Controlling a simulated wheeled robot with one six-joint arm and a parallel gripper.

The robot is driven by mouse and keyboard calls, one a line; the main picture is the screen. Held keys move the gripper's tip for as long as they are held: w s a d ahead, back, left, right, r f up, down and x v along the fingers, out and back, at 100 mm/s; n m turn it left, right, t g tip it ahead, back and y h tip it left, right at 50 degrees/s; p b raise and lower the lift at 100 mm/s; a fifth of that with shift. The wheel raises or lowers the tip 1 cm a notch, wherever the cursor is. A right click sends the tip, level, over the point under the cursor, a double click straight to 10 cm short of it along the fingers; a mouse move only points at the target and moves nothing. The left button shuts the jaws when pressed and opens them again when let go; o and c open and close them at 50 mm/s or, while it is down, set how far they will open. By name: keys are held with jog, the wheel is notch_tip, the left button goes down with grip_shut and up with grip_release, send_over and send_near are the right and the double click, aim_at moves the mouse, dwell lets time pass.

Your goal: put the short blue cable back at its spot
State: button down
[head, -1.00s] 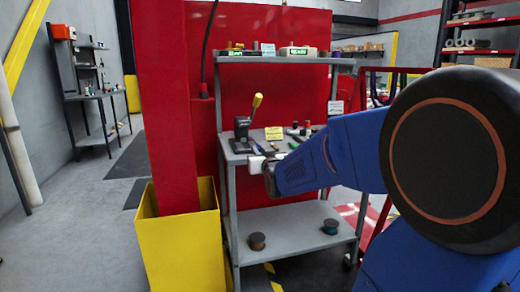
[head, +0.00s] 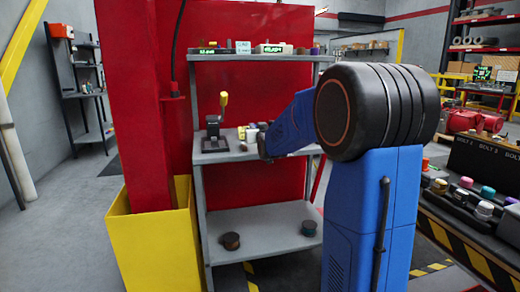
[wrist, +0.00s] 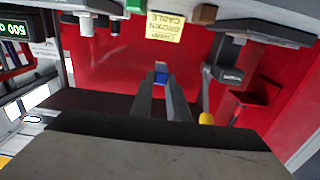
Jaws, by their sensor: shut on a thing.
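In the wrist view my gripper (wrist: 162,92) has its two grey fingers close together on a small blue piece (wrist: 161,72), which looks like the short blue cable. Only its end shows; the rest is hidden by the fingers. In the head view my blue arm reaches over the right part of the grey bench top (head: 215,158), and the cable cannot be made out there. A yellow label (wrist: 165,27), upside down in the wrist view, stands beyond the fingers. Its words seem to include "cable". The cable's spot cannot be told for sure.
A lever press (head: 213,130) with a yellow handle stands on the bench's left. The upper shelf (head: 262,58) holds lit displays. A red post in a yellow guard (head: 158,245) is at left; a bolt rack (head: 462,190) is at right.

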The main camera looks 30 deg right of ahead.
aim_at(256, 152)
notch_tip(256, 152, down, 9)
jog(key=shift+r, duration=0.1)
dwell(0.4)
jog(key=c, duration=1.7)
grip_release()
